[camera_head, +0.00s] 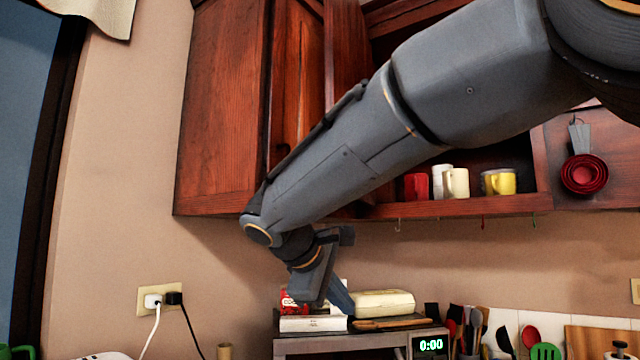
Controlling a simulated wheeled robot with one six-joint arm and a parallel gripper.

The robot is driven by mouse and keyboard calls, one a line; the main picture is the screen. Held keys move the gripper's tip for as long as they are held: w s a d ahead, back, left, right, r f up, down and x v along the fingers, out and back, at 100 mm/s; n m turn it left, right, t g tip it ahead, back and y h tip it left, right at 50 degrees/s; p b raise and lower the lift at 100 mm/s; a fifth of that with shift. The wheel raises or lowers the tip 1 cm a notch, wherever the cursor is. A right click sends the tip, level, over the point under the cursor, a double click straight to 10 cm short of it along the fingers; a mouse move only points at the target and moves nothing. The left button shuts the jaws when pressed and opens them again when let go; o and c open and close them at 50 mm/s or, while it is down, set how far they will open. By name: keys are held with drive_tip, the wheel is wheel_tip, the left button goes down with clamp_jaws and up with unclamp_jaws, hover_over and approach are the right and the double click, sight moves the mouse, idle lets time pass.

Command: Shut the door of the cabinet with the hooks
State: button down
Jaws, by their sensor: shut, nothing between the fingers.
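The dark red-brown wall cabinet with the hooks (455,208) is at the upper middle and right. Small hooks hang under its bottom edge, and its inside shows with mugs on the shelf. A wood panel (345,45), which looks like its door, stands out at a steep angle left of the opening. My arm hides its lower part. My gripper (341,297) is shut and empty. It hangs below the cabinet, pointing down and right, just above or in front of the things on the grey appliance. I cannot tell its depth.
A grey appliance (345,343) with a lit display bears boxes, a pale loaf-shaped thing (384,303) and a wooden board. Utensils (468,325) stand to its right. Red measuring cups (584,174) hang at the right. The wall at left is clear around the socket (160,299).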

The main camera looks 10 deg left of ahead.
drive_tip(key=s+a+r+t, duration=0.1)
drive_tip(key=a+r+t, duration=0.15)
drive_tip(key=r, duration=0.45)
drive_tip(key=s+a+r+n+t+h, duration=0.1)
drive_tip(key=s+a+r, duration=0.1)
drive_tip(key=a+r, duration=0.35)
drive_tip(key=s+a+r+t, duration=0.1)
drive_tip(key=a+r, duration=0.1)
drive_tip(key=r, duration=0.7)
drive_tip(key=s+a+r+m+t+h+b, duration=0.1)
drive_tip(key=s+r, duration=0.3)
drive_tip(key=r, duration=0.3)
drive_tip(key=s+a+r+m+t+h+b, duration=0.1)
drive_tip(key=s+a+r+t, duration=0.1)
drive_tip(key=s+r, duration=0.45)
drive_tip(key=w+d+r+p, duration=0.1)
drive_tip(key=w+d+p, duration=0.3)
drive_tip(key=w+d, duration=0.5)
drive_tip(key=shift+w, duration=0.25)
drive_tip(key=shift+d, duration=0.1)
